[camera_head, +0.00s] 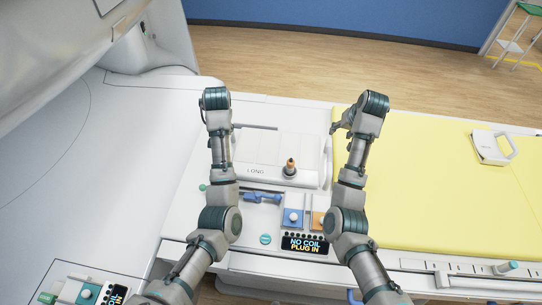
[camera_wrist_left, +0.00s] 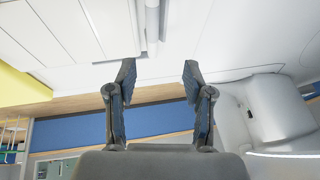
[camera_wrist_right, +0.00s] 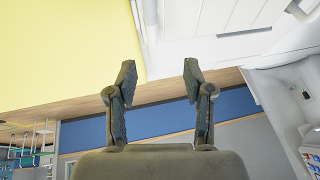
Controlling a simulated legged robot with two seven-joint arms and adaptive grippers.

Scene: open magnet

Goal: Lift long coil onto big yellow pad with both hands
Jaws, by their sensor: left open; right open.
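The long coil (camera_head: 262,150) is a white, flat, box-like part marked LONG, lying on the white table left of the big yellow pad (camera_head: 430,205). My right gripper (camera_head: 336,127) is open by the coil's far right corner, near the pad's edge. In the right wrist view its fingers (camera_wrist_right: 157,72) are apart with nothing between them. My left gripper is mostly hidden by its wrist in the head view, near the coil's far left corner. In the left wrist view its fingers (camera_wrist_left: 158,74) are open, with a white bar (camera_wrist_left: 152,25) seen between and beyond them.
A smaller white part with a handle (camera_head: 490,147) lies on the pad. A dark-tipped brown plug (camera_head: 290,167) stands on the coil's near right part. Blue and orange blocks (camera_head: 293,217) and a NO COIL PLUG IN display (camera_head: 306,244) sit nearer. The scanner housing (camera_head: 90,120) fills the left.

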